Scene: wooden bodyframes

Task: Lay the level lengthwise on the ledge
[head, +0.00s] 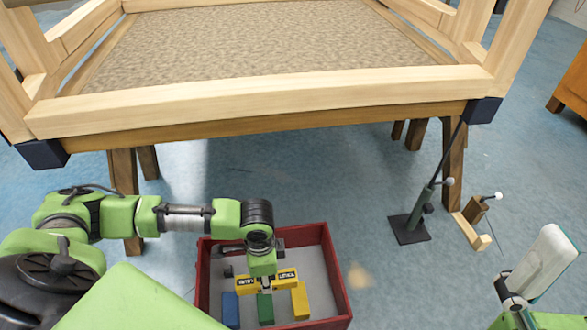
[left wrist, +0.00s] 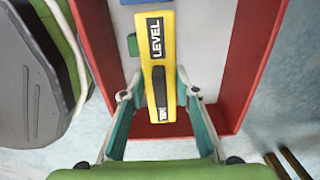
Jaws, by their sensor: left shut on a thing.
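In the left wrist view the level (left wrist: 155,45) runs lengthwise away from me, between the two fingers of my left gripper (left wrist: 160,105). How far its underside is from the tray floor cannot be told. The ledge appears to be the long pale front beam (head: 260,102) of the wooden frame, behind the tray, with its top clear. Part of what looks like my right gripper (head: 525,275) shows at the lower right; its fingertips are unclear.
The red tray (head: 334,275) holds a blue block (head: 230,310), a green block (head: 265,308) and a yellow block (head: 300,300). A dark-based tool stand (head: 410,228) and a wooden piece (head: 472,230) stand on the floor at the right. Trestle legs (head: 124,190) support the frame.

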